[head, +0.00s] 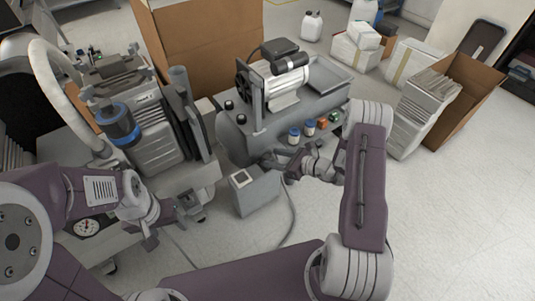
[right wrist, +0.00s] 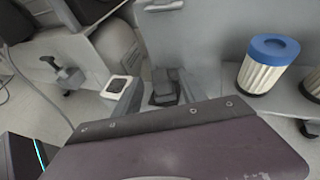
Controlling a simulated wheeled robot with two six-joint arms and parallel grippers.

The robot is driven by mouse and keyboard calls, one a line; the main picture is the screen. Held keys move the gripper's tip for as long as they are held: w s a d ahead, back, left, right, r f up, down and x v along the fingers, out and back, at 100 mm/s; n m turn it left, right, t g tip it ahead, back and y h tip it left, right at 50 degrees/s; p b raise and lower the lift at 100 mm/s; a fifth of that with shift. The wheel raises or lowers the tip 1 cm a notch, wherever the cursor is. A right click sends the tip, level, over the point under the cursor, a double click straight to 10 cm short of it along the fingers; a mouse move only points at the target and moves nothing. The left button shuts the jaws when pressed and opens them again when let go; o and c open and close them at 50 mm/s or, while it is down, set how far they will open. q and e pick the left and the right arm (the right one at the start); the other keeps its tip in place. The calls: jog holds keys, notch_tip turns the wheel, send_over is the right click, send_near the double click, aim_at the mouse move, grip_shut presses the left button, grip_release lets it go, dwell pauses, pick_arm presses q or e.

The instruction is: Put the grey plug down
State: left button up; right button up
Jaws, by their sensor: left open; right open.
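I cannot make out the grey plug for certain in either view. A grey box (head: 254,193) with a pale square on top stands on the floor in front of the compressor; it also shows in the right wrist view (right wrist: 120,90). A cable runs along the floor near it. My right gripper (head: 279,165) is open beside the box's right top edge, close to the compressor's front; dark jaw parts show in the right wrist view (right wrist: 166,88). My left gripper (head: 190,206) is open, left of the box and apart from it.
A compressor with a grey tank (head: 235,135) stands behind the box, with blue-capped filters (head: 294,135) on its right ledge; one is close in the right wrist view (right wrist: 269,65). Another machine (head: 155,125) stands at left. Cardboard boxes stand behind and at right.

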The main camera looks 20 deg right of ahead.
jog(key=p+v, duration=0.3)
jog(key=v, duration=0.4)
jog(key=s+a+r+n+g+h, duration=0.1)
jog(key=s+a+r+n+g, duration=0.2)
jog(key=s+a+n+g, duration=0.4)
jog(key=s+a+r+n+g+h, duration=0.15)
jog(key=s+r+n+g, duration=0.25)
jog(key=s+n, duration=0.4)
jog(key=s+d+r+n+t+h, duration=0.2)
jog(key=d+r+n+h, duration=0.2)
jog(key=n, duration=0.8)
jog(key=shift+r+h, duration=0.25)
jog(key=shift+h, duration=1)
jog(key=shift+r, duration=0.15)
